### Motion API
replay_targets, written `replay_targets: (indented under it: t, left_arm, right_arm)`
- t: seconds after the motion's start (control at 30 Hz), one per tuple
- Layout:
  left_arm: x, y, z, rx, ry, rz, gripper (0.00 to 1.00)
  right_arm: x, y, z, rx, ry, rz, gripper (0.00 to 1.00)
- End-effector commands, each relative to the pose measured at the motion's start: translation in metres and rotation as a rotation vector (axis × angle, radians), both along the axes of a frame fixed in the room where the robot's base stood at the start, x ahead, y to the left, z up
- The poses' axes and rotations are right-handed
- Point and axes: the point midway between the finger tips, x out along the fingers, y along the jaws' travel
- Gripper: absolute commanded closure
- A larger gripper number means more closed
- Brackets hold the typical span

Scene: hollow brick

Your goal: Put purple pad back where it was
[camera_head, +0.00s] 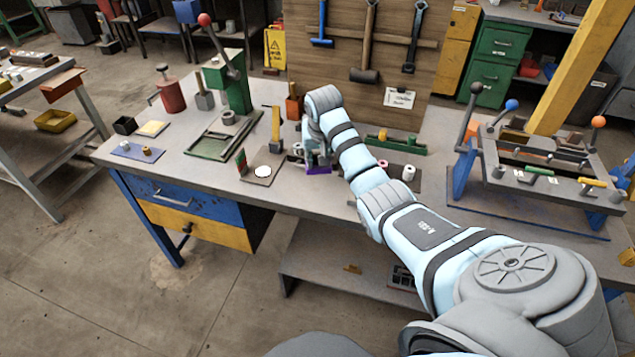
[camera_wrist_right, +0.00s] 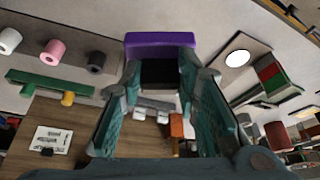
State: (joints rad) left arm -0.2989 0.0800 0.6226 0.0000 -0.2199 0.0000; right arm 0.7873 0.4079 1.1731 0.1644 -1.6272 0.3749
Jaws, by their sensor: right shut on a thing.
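The purple pad (camera_head: 319,170) is at my right gripper (camera_head: 317,158), over the middle of the workbench in the head view. In the right wrist view the purple pad (camera_wrist_right: 160,40) is a purple strip with a dark block face under it, between the fingertips of my right gripper (camera_wrist_right: 160,78). The gripper is shut on it. I cannot tell whether the pad touches the bench. Much of the pad is hidden by the gripper in the head view. My left gripper is not in view.
A board with a white disc (camera_head: 262,171) lies left of the gripper. A yellow-handled tool (camera_head: 276,125) stands behind it. A green rack (camera_head: 396,144) and small rolls (camera_head: 408,173) are to the right. A green vise-like stand (camera_head: 236,90) is farther back left. The bench's front edge (camera_head: 210,192) is near.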

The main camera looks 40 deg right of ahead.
Motion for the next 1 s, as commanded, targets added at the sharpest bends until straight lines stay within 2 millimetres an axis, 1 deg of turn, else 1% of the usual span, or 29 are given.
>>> replay_targets:
  t: [0.03,0.1,0.2,0.27,0.4,0.43,0.5,0.77,0.8,0.9,1.0]
  left_arm:
    - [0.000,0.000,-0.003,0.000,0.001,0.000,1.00]
    - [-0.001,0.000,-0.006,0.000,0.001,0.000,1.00]
    - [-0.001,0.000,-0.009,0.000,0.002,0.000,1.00]
    - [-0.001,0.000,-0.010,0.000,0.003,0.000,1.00]
    - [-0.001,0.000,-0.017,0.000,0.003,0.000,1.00]
    - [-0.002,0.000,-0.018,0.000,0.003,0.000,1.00]
    - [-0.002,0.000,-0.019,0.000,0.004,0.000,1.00]
    - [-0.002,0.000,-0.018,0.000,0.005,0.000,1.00]
    - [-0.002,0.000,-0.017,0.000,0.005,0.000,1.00]
    - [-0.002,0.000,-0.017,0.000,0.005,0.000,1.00]
    - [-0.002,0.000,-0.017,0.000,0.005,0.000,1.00]
  right_arm:
    - [-0.001,0.001,-0.021,0.001,0.004,0.001,1.00]
    - [0.000,0.001,-0.042,0.001,0.003,0.001,1.00]
    - [0.001,0.001,-0.059,0.000,0.000,0.002,1.00]
    - [0.001,0.001,-0.067,0.001,0.001,0.002,1.00]
    - [0.000,0.002,-0.096,0.000,0.001,0.003,1.00]
    - [0.001,0.002,-0.101,0.001,0.000,0.004,1.00]
    - [0.001,0.002,-0.107,0.001,0.000,0.004,1.00]
    - [0.001,0.001,-0.107,-0.001,-0.001,0.003,1.00]
    - [0.000,0.001,-0.107,-0.001,-0.001,0.003,0.65]
    - [0.000,0.001,-0.106,-0.001,-0.001,0.003,0.51]
    - [0.000,0.001,-0.106,-0.001,-0.001,0.003,0.51]
